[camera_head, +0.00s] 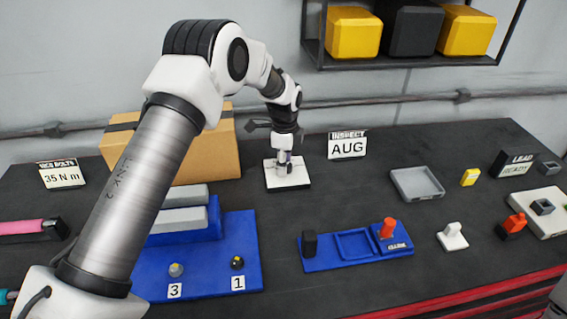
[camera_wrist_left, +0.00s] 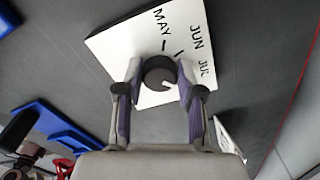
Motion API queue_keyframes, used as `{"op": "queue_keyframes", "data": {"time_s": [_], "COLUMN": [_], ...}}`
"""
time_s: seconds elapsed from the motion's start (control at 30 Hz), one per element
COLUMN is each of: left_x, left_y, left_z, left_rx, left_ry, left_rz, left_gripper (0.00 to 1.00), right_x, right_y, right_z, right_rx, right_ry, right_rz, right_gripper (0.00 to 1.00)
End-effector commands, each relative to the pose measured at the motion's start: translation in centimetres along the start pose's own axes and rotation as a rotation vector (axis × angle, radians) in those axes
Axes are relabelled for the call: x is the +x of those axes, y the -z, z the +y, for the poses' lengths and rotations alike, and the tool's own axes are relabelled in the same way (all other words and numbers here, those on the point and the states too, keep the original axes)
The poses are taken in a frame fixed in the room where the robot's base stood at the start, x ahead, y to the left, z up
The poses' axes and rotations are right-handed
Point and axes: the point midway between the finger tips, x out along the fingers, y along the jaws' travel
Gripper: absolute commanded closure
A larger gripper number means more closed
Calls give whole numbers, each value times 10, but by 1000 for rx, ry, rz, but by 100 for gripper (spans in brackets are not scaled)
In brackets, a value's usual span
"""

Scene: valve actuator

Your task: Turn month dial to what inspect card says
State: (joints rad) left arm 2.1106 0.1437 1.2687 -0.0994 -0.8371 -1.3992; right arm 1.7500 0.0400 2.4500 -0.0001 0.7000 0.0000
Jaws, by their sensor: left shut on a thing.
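The inspect card (camera_head: 347,146) stands at the back of the table and reads "INSPECT AUG". The month dial is a white plate (camera_head: 287,181) with a dark round knob, left of the card. Other month labels are hidden or out of frame.
A cardboard box (camera_head: 212,150) stands left of the dial. A blue tray (camera_head: 330,259) with a red knob lies in front, and a grey tray (camera_head: 416,184) lies to the right. A shelf with yellow and black bins hangs above. The table around the plate is clear.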

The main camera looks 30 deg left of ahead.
Motion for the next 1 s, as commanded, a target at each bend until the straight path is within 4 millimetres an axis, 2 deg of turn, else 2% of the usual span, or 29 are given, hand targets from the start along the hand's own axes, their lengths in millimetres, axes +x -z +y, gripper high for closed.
{"op": "queue_keyframes", "data": {"time_s": [0.4, 0.97, 1.0], "left_x": [4, 4, 4], "left_y": [1, 1, 1], "left_z": [2, 3, 3], "left_rx": [219, 253, 253], "left_ry": [-10, -11, -11], "left_rz": [1, 1, 1], "left_gripper": [97, 97, 52], "right_x": [2, 2, 2], "right_y": [0, 0, 0], "right_z": [0, 0, 0], "right_rx": [0, 0, 0], "right_ry": [0, 0, 0], "right_rz": [0, 0, 0], "right_gripper": [60, 60, 60]}}
